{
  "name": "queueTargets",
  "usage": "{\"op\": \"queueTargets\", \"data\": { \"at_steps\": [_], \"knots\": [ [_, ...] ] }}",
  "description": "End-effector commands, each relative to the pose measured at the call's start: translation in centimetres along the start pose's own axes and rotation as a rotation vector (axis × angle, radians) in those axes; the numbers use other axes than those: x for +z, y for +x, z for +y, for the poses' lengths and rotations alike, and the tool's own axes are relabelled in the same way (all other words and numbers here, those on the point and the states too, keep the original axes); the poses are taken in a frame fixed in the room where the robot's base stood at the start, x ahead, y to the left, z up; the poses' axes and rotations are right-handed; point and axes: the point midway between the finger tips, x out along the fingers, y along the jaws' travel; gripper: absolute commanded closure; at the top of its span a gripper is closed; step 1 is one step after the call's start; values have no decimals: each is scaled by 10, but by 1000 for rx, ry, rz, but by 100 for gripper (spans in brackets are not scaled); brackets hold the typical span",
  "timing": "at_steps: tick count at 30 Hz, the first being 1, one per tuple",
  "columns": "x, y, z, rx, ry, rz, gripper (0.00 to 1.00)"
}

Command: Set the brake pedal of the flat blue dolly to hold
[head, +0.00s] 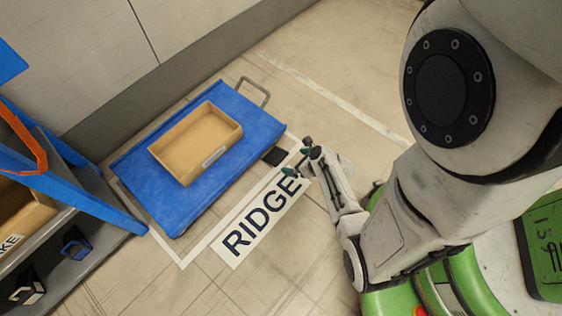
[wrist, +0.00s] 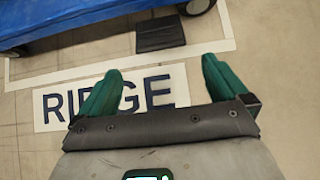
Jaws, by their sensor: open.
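The flat blue dolly (head: 257,123) stands on the floor inside a white outline, with an open tan crate (head: 197,148) on its deck. A black pedal (head: 275,156) sticks out at its near edge; it also shows in the wrist view (wrist: 160,34), beside a caster wheel (wrist: 196,5). I cannot tell the pedal's setting. My gripper (head: 305,148) is open and empty, near the pedal and to its right in the head view. In the wrist view its green fingers (wrist: 162,78) are spread over the floor sign, short of the pedal and apart from it.
A white floor sign reading RIDGE (head: 262,217) lies along the dolly's near side. A grey handle (head: 255,88) rises at the dolly's far end. A blue-framed shelf (head: 88,205) with crates stands at left, close to the dolly. A grey wall (head: 120,110) runs behind. Floor at the upper right is clear.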

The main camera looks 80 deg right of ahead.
Motion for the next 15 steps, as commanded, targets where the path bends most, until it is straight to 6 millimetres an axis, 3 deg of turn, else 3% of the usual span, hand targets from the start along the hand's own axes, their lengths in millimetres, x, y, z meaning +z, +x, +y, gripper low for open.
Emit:
{"op": "queueTargets", "data": {
  "at_steps": [15],
  "knots": [
    [-3, 86, 0, 3, -4, 1, 0]
  ]
}}
